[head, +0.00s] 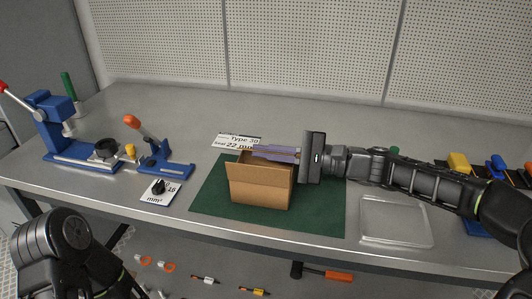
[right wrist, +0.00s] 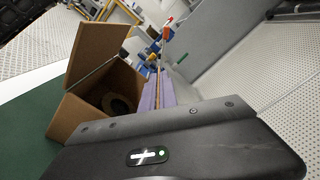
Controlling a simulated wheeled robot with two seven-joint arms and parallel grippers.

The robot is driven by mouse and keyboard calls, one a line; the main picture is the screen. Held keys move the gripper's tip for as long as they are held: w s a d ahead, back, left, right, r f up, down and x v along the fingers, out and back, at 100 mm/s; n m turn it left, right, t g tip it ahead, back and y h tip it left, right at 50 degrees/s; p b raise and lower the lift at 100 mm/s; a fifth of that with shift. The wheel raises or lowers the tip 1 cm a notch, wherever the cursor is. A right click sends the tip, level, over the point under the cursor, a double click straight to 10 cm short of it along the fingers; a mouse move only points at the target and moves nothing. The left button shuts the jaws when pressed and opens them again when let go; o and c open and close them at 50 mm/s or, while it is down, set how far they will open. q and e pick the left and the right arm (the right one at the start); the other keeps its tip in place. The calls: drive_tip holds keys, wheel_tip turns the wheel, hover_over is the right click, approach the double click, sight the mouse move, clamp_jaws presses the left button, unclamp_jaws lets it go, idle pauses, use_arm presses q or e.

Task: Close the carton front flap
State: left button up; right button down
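The brown cardboard carton (head: 262,190) stands on a green mat (head: 322,205) in the middle of the bench. Its front flap (head: 255,174) stands up along the near side, open; in the right wrist view the raised flap (right wrist: 97,52) rises beside the open top. A dark, round ring-like thing (right wrist: 120,104) sits inside. My right gripper (head: 272,153) reaches in from the right over the carton's back edge, its purple fingers level. In the right wrist view the fingers (right wrist: 158,92) are close together with a thin brownish line between them. My left gripper is out of frame.
A blue press (head: 55,125) and an orange-handled blue tool (head: 160,160) stand at the left. A label card (head: 236,141) lies behind the carton. A clear tray (head: 395,222) lies to the right, with a yellow-topped item (head: 459,163) beyond.

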drive_tip(key=c, duration=1.6)
unclamp_jaws()
drive_tip(key=shift+c, duration=0.2)
